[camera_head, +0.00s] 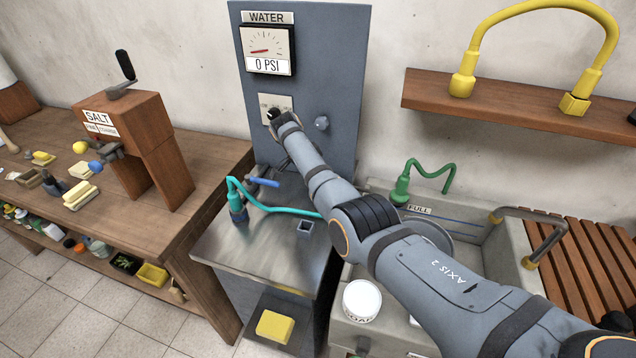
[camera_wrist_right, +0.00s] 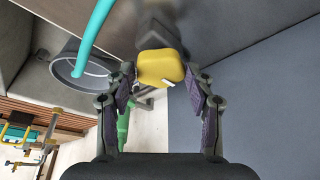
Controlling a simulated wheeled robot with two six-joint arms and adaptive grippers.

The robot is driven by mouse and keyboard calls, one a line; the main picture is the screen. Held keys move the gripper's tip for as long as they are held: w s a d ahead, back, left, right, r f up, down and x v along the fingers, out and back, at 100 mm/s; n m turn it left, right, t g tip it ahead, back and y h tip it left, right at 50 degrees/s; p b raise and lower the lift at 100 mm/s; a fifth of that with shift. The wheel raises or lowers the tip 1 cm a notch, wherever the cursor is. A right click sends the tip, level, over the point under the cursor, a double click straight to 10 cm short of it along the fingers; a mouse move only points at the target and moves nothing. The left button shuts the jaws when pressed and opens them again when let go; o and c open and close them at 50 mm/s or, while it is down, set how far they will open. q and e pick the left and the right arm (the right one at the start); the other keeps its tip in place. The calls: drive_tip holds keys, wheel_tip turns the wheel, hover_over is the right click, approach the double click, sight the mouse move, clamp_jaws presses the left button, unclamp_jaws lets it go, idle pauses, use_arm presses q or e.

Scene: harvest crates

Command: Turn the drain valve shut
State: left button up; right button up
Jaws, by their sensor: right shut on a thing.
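In the right wrist view my right gripper (camera_wrist_right: 160,88) is closed around a rounded yellow piece (camera_wrist_right: 160,68), with a finger on each side. A dark grey part is behind the yellow piece. I cannot tell for sure whether this is the drain valve's handle. In the head view my right arm reaches across to the grey water panel (camera_head: 343,75), and its gripper is hidden. The gauge (camera_head: 268,50) on the panel reads 0 PSI. My left gripper is not in view.
A teal hose (camera_head: 280,208) crosses the metal table, near my right arm. A stone sink (camera_head: 480,232) and a white tub (camera_head: 361,299) are at the right. A wooden bench (camera_head: 205,165) with a salt press (camera_head: 135,125) is at the left. A shelf (camera_head: 500,110) holds a yellow hose.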

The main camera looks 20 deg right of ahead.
drive_tip(key=o, duration=1.2)
drive_tip(key=v, duration=1.2)
